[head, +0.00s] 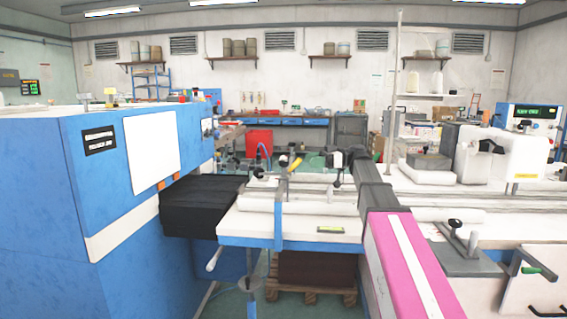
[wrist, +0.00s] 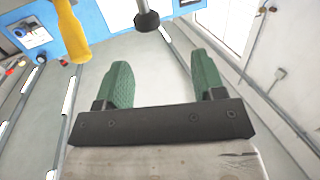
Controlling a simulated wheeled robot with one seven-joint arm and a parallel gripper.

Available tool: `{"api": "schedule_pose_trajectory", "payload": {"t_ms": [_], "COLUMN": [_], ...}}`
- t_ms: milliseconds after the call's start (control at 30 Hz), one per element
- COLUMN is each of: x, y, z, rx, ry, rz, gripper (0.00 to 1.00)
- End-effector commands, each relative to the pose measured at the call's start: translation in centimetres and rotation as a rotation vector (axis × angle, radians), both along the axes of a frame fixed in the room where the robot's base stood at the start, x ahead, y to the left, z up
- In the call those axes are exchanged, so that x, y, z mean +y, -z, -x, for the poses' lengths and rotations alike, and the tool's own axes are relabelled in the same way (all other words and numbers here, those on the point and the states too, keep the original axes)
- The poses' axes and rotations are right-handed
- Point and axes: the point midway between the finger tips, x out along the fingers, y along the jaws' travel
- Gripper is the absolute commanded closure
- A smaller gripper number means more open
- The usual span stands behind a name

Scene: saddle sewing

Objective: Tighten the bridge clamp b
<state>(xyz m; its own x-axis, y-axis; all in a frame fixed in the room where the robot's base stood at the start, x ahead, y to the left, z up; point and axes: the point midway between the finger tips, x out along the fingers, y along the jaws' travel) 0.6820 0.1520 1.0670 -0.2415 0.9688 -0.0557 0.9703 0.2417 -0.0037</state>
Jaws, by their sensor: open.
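In the wrist view my gripper (wrist: 158,68) is open, its two green ridged fingers apart with nothing between them. A black round knob on a metal stem (wrist: 147,20) shows just beyond the fingertips at the top, apart from them. A yellow handle (wrist: 72,32) hangs at the upper left, outside the left finger. In the head view, a post with a black knob (head: 283,160) and a yellow handle (head: 296,163) stand above the white table (head: 290,229). I cannot tell which fitting is bridge clamp b. My fingers cannot be made out in the head view.
A large blue machine (head: 130,190) stands at the left, with a black bellows block (head: 195,205) beside the table. A grey plate with a lever (head: 460,250) is further right.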

Motion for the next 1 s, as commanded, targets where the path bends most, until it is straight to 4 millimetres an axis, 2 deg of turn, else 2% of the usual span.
{"api": "schedule_pose_trajectory", "payload": {"t_ms": [33,133,367,800,1000], "x": [0.0,0.0,1.0,8.0,9.9], "y": [0.2,0.4,0.6,0.6,0.5], "z": [-0.8,-1.3,-1.1,1.0,1.4], "rx": [0.004,0.009,0.011,0.011,0.012], "ry": [-0.012,-0.031,-0.042,-0.041,-0.04], "rz": [-0.017,-0.041,-0.056,-0.054,-0.054], "gripper": [0.37,0.37,0.37,0.37,0.37]}}
